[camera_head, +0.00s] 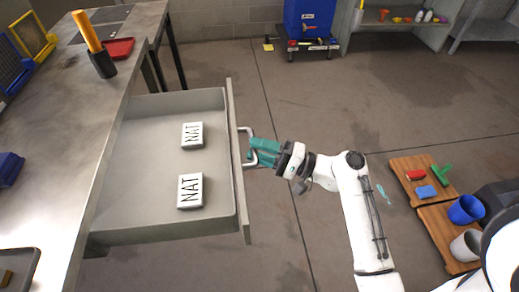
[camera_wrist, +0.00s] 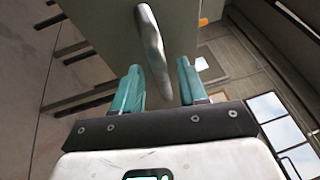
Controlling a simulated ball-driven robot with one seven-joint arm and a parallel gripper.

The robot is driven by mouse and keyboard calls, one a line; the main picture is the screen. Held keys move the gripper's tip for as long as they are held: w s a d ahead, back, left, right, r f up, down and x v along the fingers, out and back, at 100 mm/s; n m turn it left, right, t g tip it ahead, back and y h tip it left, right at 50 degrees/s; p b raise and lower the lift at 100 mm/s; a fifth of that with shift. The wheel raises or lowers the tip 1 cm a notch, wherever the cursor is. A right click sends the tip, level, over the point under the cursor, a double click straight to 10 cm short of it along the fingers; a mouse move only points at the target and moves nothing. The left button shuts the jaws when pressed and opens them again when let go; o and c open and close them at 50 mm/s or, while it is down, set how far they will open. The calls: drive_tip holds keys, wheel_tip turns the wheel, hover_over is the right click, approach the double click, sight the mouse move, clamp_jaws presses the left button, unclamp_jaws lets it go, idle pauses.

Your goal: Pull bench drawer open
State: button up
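The bench drawer (camera_head: 160,108) stands well pulled out from the metal bench (camera_head: 88,110), its inside showing. Two white blocks marked NAT, an upper one (camera_head: 192,135) and a lower one (camera_head: 190,191), lie in it. Its bar handle (camera_head: 246,130) is on the outer face of the drawer front (camera_head: 236,165). My gripper (camera_head: 262,151) is at the handle, to the right of the drawer front. In the wrist view the teal fingers of my gripper (camera_wrist: 160,88) stand apart with the handle (camera_wrist: 152,45) between them. A gap shows between the handle and the right finger.
A dark holder (camera_head: 103,65) with an orange-handled tool and a red tray (camera_head: 116,48) are on the bench top. Wooden boards (camera_head: 438,215) with bins and small items lie at the right. A blue cabinet (camera_head: 309,18) stands at the back. Floor between is clear.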

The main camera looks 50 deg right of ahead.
drive_tip(key=v, duration=1)
drive_tip(key=shift+s, duration=0.35)
drive_tip(key=shift+d+f, duration=0.1)
drive_tip(key=s+a+f+n+g+h, duration=0.2)
drive_tip(key=s+a+f+n+g, duration=0.1)
drive_tip(key=a+f+n+g, duration=0.95)
drive_tip(key=s+r+n+g+h+p, duration=0.1)
drive_tip(key=s+r+g+h+p, duration=0.1)
drive_tip(key=r+p, duration=0.4)
drive_tip(key=s+r+g+h+p, duration=0.2)
drive_tip(key=r+g+h+p, duration=0.1)
drive_tip(key=r+p, duration=0.4)
drive_tip(key=shift+s+a+r+n+p, duration=0.3)
drive_tip(key=shift+a+r+n, duration=0.1)
drive_tip(key=shift+r, duration=0.1)
